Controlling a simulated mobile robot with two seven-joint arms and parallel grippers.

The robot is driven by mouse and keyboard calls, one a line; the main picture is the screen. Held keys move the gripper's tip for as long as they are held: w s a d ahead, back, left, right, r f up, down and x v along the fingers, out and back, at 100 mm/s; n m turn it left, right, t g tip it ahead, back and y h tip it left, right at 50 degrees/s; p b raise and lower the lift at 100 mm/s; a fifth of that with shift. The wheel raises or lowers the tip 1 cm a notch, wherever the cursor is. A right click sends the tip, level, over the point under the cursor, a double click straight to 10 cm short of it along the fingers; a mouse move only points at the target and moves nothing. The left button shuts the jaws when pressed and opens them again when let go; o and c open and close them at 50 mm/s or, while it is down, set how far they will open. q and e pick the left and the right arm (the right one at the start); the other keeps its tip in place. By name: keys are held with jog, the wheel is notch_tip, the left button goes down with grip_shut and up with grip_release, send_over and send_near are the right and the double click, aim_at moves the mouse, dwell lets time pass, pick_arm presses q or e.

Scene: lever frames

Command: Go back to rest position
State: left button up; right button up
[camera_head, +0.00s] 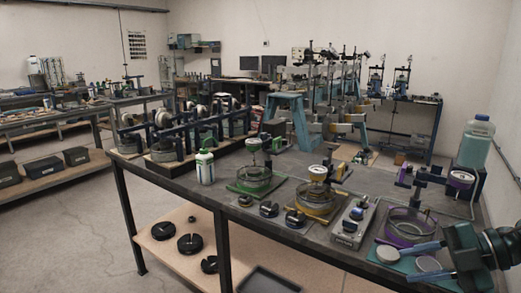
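My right gripper (408,264) reaches in from the lower right corner, over the front right end of the dark workbench (300,165). Its two bluish fingers point left and stand apart, with no object visibly clamped between them. A round grey disc (428,264) shows between the fingers in the picture; I cannot tell whether they touch it. Another small disc (387,253) lies near the upper fingertip. My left gripper is not in view.
A purple ring device (408,226) stands just behind my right gripper. A large clear bottle (476,142) stands at the bench's right edge. Yellow (318,200) and green (254,181) devices stand farther left. The bench's middle has bare room. Black weights (190,243) lie on the lower shelf.

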jog(key=s+a+f+m+t+h+p, duration=0.1)
jog(key=s+a+f+m+t+h, duration=0.15)
jog(key=f+m, duration=0.3)
jog(key=s+a+f+m+t+h+p, duration=0.1)
jog(key=f+m+t, duration=0.2)
jog(key=f+m, duration=0.25)
jog(key=s+a+f+m+t+h+p, duration=0.1)
jog(key=s+a+f+m+t+h, duration=0.1)
jog(key=f+m+t, duration=0.3)
jog(key=s+a+f+m+g+h, duration=0.1)
jog(key=s+a+f+m+g, duration=0.1)
jog(key=a, duration=0.4)
jog(key=s+a+f+m+g+h+p, duration=0.1)
jog(key=s+a+f+m+g, duration=0.2)
jog(key=s+a+f, duration=0.2)
jog(key=shift+s+a+f+m, duration=0.3)
jog(key=shift+a+f, duration=0.05)
jog(key=shift+a, duration=0.9)
